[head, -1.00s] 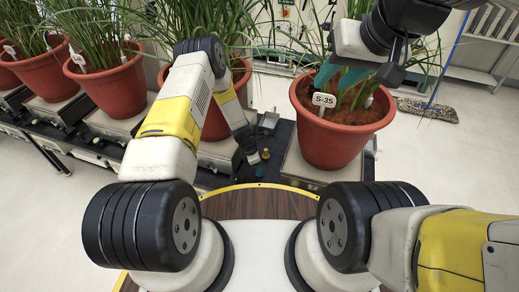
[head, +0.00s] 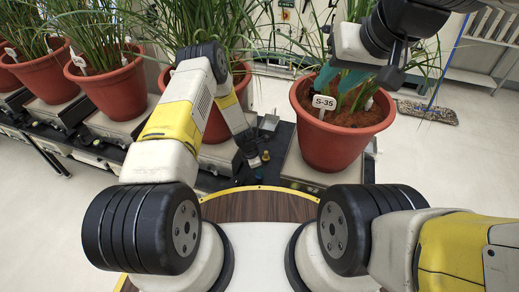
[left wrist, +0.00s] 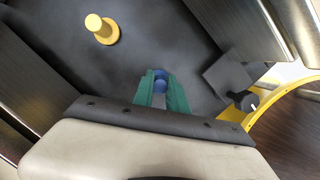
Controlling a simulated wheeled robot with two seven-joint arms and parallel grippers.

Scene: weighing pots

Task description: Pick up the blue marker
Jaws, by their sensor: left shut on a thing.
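The blue marker (left wrist: 161,79) shows as a small rounded blue piece between the green fingertips of my left gripper (left wrist: 161,88) in the left wrist view. The gripper is shut on it, over the dark bench top. Most of the marker is hidden by the fingers. In the head view my left gripper (head: 256,161) is low over the dark bench between two pots. My right gripper (head: 345,78), with teal fingers, is over the S-35 pot at the right. Leaves and my arm partly hide it, so its opening is unclear.
The pot labelled S-35 (head: 335,149) stands on a scale (head: 296,166) right of my left gripper. Several potted plants line the bench at left. A curved wooden tray with a yellow rim (head: 292,206) lies in front.

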